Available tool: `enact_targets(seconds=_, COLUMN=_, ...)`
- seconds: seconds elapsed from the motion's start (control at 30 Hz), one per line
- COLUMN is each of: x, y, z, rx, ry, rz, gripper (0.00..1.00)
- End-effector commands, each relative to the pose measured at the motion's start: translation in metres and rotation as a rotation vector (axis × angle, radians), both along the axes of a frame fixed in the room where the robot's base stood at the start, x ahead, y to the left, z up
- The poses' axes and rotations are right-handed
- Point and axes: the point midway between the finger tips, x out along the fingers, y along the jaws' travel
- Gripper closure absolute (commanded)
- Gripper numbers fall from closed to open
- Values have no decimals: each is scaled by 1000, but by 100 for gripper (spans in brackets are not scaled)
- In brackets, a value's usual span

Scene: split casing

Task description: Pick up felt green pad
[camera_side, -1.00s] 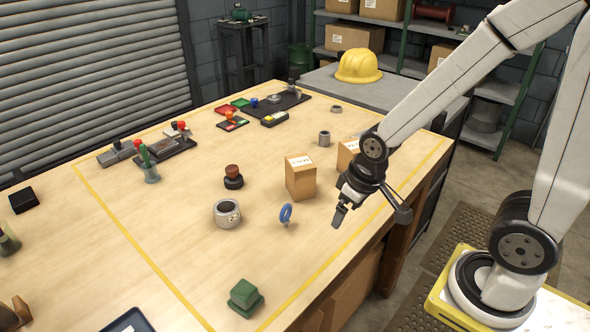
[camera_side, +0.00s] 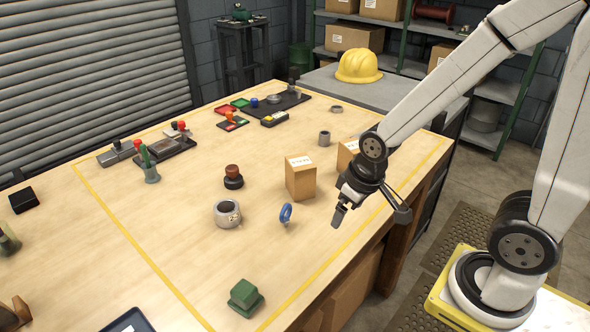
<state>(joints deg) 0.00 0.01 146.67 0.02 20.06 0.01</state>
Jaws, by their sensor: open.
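A dark green block on a wider green base (camera_side: 244,297) sits on the wooden table near its front edge. At the back of the table lies a small flat green piece (camera_side: 240,103) beside a red one. I cannot tell for sure which of these is the felt pad. My gripper (camera_side: 339,216) is open and empty, held above the table's right side. It is apart from both green things, behind and to the right of the green block. The space between its fingers is hard to see from this side.
Near my gripper stand a cardboard box (camera_side: 300,178), a blue ring (camera_side: 286,213) and a grey hollow cylinder (camera_side: 227,213). A dark red and black knob (camera_side: 233,177) stands behind them. A dark blue tray (camera_side: 128,322) is cut off at the bottom. The table between gripper and green block is clear.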

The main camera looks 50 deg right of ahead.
Motion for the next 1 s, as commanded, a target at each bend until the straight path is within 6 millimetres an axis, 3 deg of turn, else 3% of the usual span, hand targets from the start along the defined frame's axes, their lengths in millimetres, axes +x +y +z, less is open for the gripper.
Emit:
enact_targets(seconds=0.27, x=-1, y=6, z=-9, rx=54, ry=78, rz=-93, gripper=0)
enact_targets(seconds=0.47, x=-2, y=25, z=-25, rx=176, ry=248, rz=-291, gripper=0)
enact_targets(seconds=0.77, x=5, y=76, z=-46, rx=435, ry=582, rz=-654, gripper=0)
enact_targets(seconds=1.0, x=28, y=121, z=-54, rx=670, ry=841, rz=-915, gripper=0)
